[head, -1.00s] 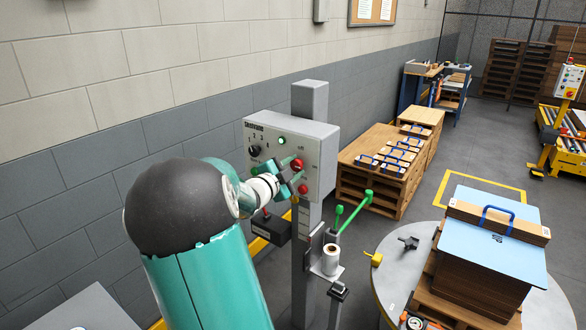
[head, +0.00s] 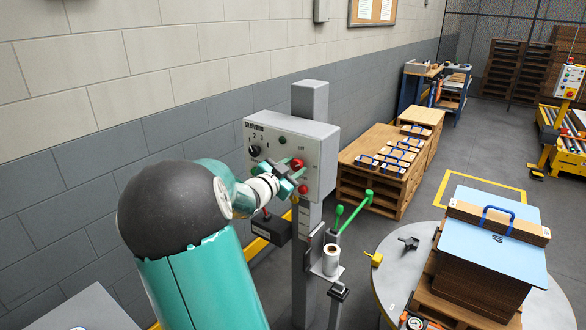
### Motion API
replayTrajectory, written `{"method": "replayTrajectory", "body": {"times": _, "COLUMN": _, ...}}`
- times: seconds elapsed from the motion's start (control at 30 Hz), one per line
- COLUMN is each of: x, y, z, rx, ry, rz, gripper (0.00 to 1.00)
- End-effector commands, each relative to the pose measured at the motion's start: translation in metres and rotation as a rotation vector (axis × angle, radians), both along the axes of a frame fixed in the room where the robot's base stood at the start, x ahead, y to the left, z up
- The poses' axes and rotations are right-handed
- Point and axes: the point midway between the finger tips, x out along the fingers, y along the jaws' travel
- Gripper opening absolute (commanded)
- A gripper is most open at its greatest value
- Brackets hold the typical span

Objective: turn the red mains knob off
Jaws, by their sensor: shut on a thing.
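The grey control box (head: 318,150) stands on a post by the wall. The red mains knob (head: 297,162) is on its front, below a small "off" label. My gripper (head: 294,169) is at the box front, shut on the red knob, with its fingers partly covering it. The knob's exact pointing is too small and covered to tell. A green lamp (head: 282,140) above it looks dark.
A second red button (head: 302,188) sits just below the knob, close to my fingers. A black selector (head: 254,150) is at the box's left. A green-ended lever (head: 355,212) and film roll (head: 331,259) stand below. A round table (head: 393,262) is at right.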

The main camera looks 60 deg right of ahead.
Motion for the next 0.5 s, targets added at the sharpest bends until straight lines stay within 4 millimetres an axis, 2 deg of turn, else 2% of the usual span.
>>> {"method": "replayTrajectory", "body": {"times": 0.5, "x": 0.0009, "y": 0.0000, "z": 0.0004, "rx": 0.075, "ry": 0.484, "rz": -0.001, "gripper": 0.13}}
